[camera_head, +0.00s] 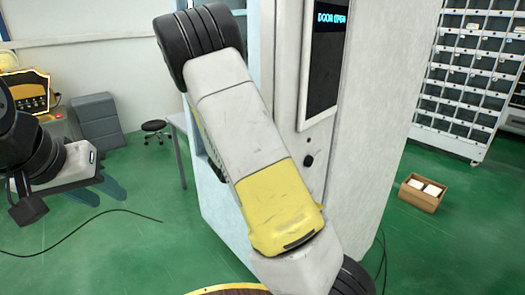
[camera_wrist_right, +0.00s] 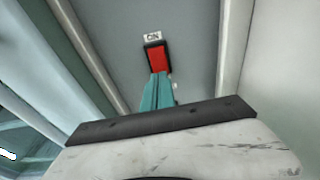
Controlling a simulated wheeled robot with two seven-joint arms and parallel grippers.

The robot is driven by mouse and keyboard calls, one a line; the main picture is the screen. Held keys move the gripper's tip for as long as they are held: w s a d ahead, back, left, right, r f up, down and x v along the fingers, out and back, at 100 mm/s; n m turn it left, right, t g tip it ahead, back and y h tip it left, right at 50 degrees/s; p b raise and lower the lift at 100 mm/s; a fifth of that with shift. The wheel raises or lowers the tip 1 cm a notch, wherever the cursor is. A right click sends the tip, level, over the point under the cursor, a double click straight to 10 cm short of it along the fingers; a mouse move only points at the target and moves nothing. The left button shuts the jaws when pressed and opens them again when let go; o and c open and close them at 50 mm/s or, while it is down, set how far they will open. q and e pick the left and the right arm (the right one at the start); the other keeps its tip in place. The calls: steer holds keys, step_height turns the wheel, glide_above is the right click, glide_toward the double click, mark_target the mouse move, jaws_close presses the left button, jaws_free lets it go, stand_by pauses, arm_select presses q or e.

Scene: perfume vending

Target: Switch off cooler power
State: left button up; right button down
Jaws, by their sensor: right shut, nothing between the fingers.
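The cooler is the tall white cabinet (camera_head: 375,90) in the middle of the head view, with a dark screen (camera_head: 325,55) reading "DOOR OPEN". In the right wrist view, a red rocker switch (camera_wrist_right: 158,59) in a black frame sits on a grey panel, under a label (camera_wrist_right: 152,37) reading "ON". My right gripper (camera_wrist_right: 158,76) is shut and empty. Its teal fingertips overlap the lower edge of the switch; I cannot tell whether they touch it. In the head view my own arm and the cabinet hide this gripper. My left gripper (camera_head: 104,191) is open and empty, far left of the cooler.
A cardboard box (camera_head: 421,194) with white items stands on the green floor at right. A white shelf of compartments (camera_head: 470,80) stands behind it. A stool (camera_head: 154,127) and grey boxes (camera_head: 97,119) are at left. Pale ridges (camera_wrist_right: 232,55) flank the switch panel.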

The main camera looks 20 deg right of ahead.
steer(key=shift+x, duration=1.95)
